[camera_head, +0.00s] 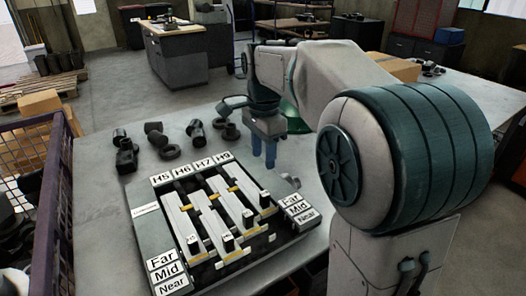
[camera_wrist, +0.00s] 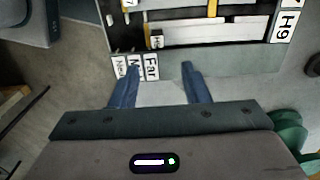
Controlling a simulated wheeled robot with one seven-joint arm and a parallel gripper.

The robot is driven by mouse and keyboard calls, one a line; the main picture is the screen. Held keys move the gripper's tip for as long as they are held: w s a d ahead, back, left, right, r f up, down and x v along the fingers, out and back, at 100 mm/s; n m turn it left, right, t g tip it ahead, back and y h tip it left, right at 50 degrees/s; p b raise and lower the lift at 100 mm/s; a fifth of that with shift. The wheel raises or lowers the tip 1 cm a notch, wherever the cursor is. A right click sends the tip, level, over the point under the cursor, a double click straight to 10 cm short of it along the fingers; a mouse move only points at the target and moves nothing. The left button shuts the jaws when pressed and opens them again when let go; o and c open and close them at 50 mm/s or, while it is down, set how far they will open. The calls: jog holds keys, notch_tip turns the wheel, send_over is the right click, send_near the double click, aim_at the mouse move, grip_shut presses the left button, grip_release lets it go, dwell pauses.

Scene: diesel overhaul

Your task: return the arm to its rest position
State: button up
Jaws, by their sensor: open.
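My gripper (camera_head: 270,150) hangs over the workbench in the head view, pointing down, just beyond the far right corner of a labelled tray. In the wrist view my gripper (camera_wrist: 160,82) shows two blue fingers spread apart with nothing between them. My arm reaches in from the right, bent at a large white and teal joint. Part of the tray (camera_wrist: 215,62) also shows beyond the fingers in the wrist view.
The workbench (camera_head: 95,185) holds several black cylindrical parts and rings (camera_head: 170,151) behind the tray. A purple mesh crate (camera_head: 60,190) stands at the left edge. A cardboard box (camera_head: 395,67) sits at the back right. A desk (camera_head: 175,60) stands farther back.

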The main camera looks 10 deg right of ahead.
jog(key=s+d+f+n+t, duration=0.1)
jog(key=s+f+n, duration=0.3)
jog(key=s+n, duration=0.3)
jog(key=s+d+f+n+t, duration=0.2)
jog(key=s+f+n, duration=0.3)
jog(key=s, duration=0.7)
jog(key=shift+s+d+f+n, duration=0.15)
jog(key=shift+s+f+n, duration=0.2)
jog(key=shift+n, duration=0.55)
jog(key=shift+r, duration=0.1)
dwell(0.6)
